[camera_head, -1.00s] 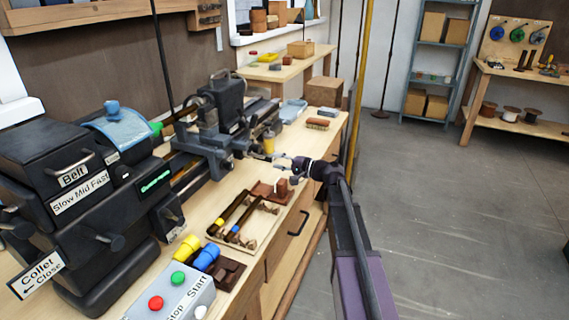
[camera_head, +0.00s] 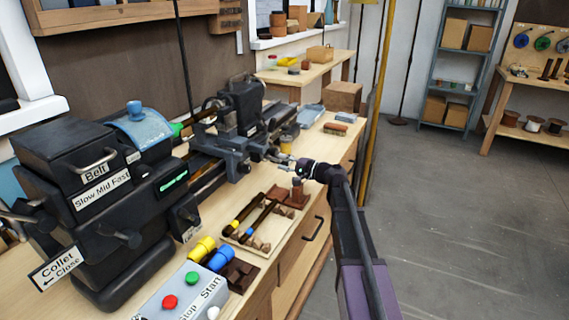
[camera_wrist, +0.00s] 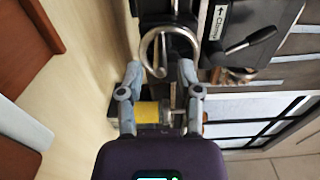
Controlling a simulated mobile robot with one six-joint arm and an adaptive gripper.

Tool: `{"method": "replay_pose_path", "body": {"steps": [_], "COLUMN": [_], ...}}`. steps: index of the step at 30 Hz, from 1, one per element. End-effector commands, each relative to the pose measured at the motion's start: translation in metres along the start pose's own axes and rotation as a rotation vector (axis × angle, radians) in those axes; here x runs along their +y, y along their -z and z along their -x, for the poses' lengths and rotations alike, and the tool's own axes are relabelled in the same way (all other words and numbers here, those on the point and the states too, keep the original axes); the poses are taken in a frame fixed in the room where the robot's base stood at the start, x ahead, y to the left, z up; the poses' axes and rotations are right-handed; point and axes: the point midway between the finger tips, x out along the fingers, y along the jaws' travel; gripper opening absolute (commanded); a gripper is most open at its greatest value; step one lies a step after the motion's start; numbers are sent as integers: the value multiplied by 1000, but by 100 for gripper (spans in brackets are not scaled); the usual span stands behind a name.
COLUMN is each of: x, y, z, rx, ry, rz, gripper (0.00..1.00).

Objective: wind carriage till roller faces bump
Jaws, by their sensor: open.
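The lathe carriage (camera_head: 236,148) sits on the bed rails at the middle of the bench in the head view. In the wrist view, a round metal handwheel (camera_wrist: 146,48) stands just ahead of my gripper (camera_wrist: 160,74). My gripper also shows in the head view (camera_head: 277,160), at the front side of the carriage. Its fingers are apart, one on each side of the wheel's near rim. I cannot tell whether they touch it. A yellow cylinder (camera_wrist: 147,112) shows between the fingers. I cannot make out the roller or the bump.
A black lever (camera_wrist: 250,43) beside a "Clamp" label stands right of the wheel in the wrist view. The start-stop box (camera_head: 184,296) is at the front.

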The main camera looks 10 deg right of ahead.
Motion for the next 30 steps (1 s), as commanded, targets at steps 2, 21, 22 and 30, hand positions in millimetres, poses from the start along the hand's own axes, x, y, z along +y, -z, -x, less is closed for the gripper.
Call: {"method": "replay_pose_path", "body": {"steps": [2, 21, 22, 30], "x": [0, 9, 10, 11], "y": [0, 5, 5, 7], "z": [0, -1, -1, -1], "rx": [0, 0, 0, -1], "ry": [0, -1, -1, -1], "rz": [0, 0, 0, 0], "gripper": [37, 0, 0, 0]}}
